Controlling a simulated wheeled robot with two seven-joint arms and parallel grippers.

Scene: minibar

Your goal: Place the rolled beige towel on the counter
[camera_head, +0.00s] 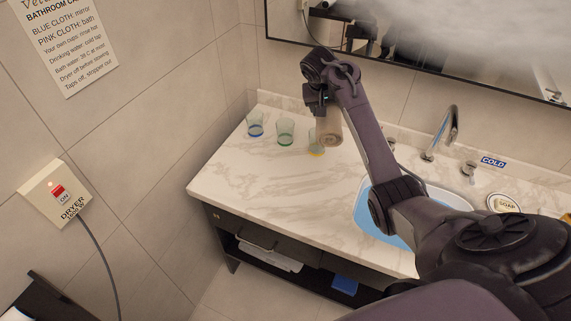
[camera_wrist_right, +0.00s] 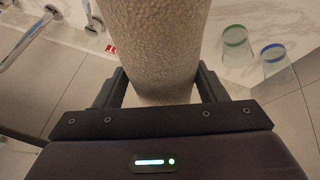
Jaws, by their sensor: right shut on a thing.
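The rolled beige towel (camera_head: 329,122) is held by my right gripper (camera_head: 318,102) above the back of the counter. In the right wrist view the towel (camera_wrist_right: 158,45) fills the space between the two fingers of the right gripper (camera_wrist_right: 157,90). The marble counter (camera_head: 255,180) lies below, with bare surface to the left and front of the towel. The towel overlaps one of the glasses in the head view, and I cannot tell how high it is above the counter. My left gripper does not show.
A blue basin (camera_head: 375,225), faucet (camera_head: 447,125) and soap dish (camera_head: 503,203) are at right. A mirror (camera_head: 420,45) hangs behind.

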